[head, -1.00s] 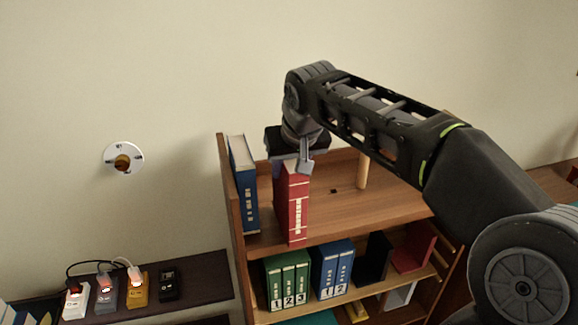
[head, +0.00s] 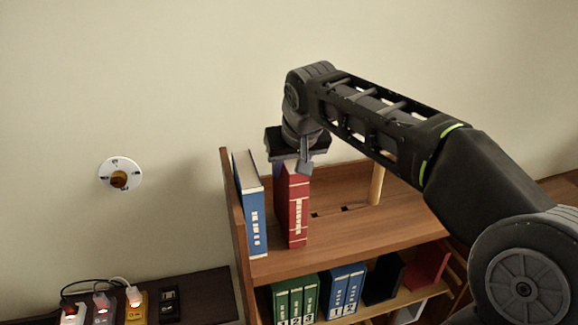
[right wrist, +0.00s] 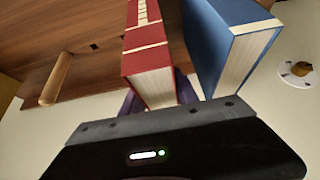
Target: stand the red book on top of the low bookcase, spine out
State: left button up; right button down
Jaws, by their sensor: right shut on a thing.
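The red book (head: 294,208) is upright over the top of the low bookcase (head: 345,232), its lettered spine facing out toward me. My right gripper (head: 292,166) is shut on its upper end from above. Whether the book's bottom touches the board cannot be told. The blue book (head: 249,203) stands just left of it, against the side panel, with a narrow gap between them. In the right wrist view the red book (right wrist: 148,60) sits between the fingers of my right gripper (right wrist: 158,98), beside the blue book (right wrist: 228,40). My left gripper is not in view.
The board right of the red book is clear up to a wooden peg (head: 376,185). The side panel (head: 236,210) rises at the left. A round wall fixture (head: 120,174) is at left.

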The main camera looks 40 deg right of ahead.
jog(key=shift+f, duration=0.15)
dwell(0.7)
jog(key=c, duration=1)
grip_release()
jog(key=shift+s, duration=0.1)
jog(key=shift+o, duration=0.8)
jog(key=shift+f, duration=0.15)
jog(key=shift+b, duration=0.3)
jog(key=b+v, duration=0.1)
jog(key=v, duration=0.7)
